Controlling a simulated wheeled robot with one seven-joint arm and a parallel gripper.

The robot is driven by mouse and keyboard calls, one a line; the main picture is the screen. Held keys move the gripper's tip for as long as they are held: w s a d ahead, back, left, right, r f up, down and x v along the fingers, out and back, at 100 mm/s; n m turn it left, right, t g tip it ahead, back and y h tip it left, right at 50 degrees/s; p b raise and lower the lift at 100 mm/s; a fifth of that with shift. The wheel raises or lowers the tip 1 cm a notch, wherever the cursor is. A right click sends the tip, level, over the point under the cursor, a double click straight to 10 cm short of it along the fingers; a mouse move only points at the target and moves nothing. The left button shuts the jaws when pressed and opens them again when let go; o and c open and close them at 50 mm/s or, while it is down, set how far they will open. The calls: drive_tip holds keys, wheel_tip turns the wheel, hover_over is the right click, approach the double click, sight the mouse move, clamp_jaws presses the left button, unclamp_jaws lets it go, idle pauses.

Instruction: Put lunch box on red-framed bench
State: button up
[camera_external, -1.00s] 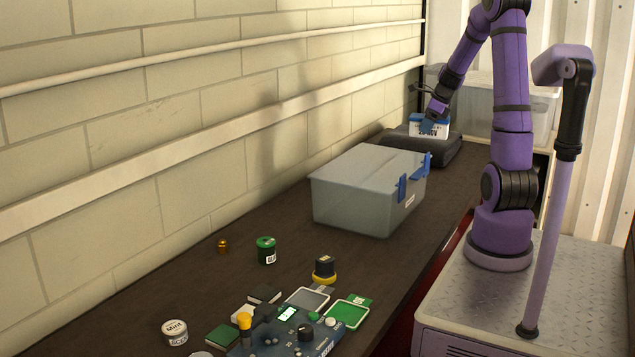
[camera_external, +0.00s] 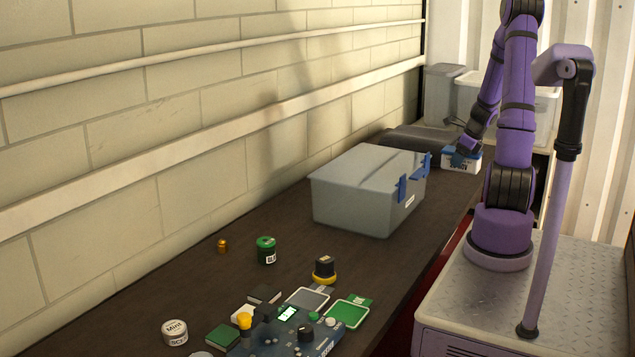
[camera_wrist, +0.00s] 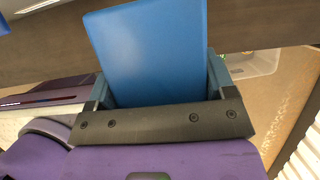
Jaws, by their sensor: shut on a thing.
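The lunch box (camera_external: 462,161) is a small white box with a blue lid and a dark print on its side. My gripper (camera_external: 468,148) is shut on it from above, near the far right part of the bench. In the wrist view the blue lid (camera_wrist: 150,45) fills the space between the fingers of my gripper (camera_wrist: 160,78). The red-framed bench (camera_external: 190,285) has a dark brown top and a red edge along its right side. I cannot tell whether the lunch box touches the bench top or hangs just above it.
A dark grey case (camera_external: 415,140) lies behind and left of the lunch box. A large grey box with blue latches (camera_external: 365,185) stands mid-bench. Clear bins (camera_external: 445,92) stand at the far end. A green jar (camera_external: 266,250), a tin (camera_external: 175,332) and electronic parts lie at the front.

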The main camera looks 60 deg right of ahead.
wheel_tip(320, 180, down, 7)
drive_tip(key=shift+w+f, duration=0.1)
drive_tip(key=shift+f, duration=0.1)
drive_tip(key=w+d, duration=0.3)
drive_tip(key=w+d+f, duration=0.1)
drive_tip(key=w+d, duration=0.7)
drive_tip(key=shift+w+d+f, duration=0.1)
drive_tip(key=shift+d+f, duration=0.05)
drive_tip(key=shift+f, duration=1.85)
drive_tip(key=shift+f, duration=0.15)
